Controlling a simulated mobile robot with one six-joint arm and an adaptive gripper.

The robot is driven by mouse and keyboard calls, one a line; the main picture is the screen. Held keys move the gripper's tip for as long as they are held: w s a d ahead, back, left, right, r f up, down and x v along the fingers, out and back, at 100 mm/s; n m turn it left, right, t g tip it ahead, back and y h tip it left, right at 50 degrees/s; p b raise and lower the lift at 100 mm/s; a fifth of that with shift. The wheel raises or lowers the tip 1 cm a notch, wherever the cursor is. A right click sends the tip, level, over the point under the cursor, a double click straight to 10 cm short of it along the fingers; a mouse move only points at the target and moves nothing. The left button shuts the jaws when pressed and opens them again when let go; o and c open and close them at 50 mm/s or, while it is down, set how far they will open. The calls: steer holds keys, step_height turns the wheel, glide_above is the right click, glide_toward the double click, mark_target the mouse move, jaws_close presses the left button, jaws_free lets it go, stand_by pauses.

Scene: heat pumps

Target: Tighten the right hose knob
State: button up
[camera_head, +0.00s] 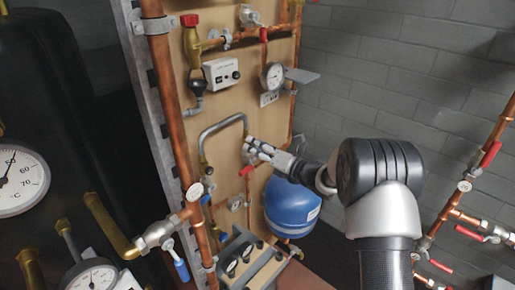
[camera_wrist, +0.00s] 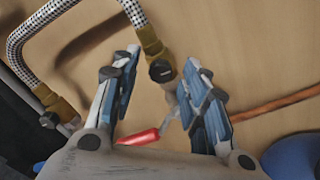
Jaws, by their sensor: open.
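A braided hose (camera_wrist: 52,18) arches over the wooden panel, with a brass fitting at each end. The right hose knob (camera_wrist: 161,71) is a black cap on the right brass fitting (camera_wrist: 153,47). My gripper (camera_wrist: 158,76) is open, with one finger on each side of this knob; I cannot tell whether either finger touches it. The left hose knob (camera_wrist: 49,120) is outside the fingers, to the left. In the head view the hose (camera_head: 222,123) shows as a grey arch, and my gripper (camera_head: 256,151) is at its right end, hiding the right knob.
A blue tank (camera_head: 291,207) sits under my wrist, and a copper pipe (camera_wrist: 276,104) runs right of the gripper. A thick vertical copper pipe (camera_head: 170,100) edges the panel's left side.

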jaws_close()
stand_by(0.5)
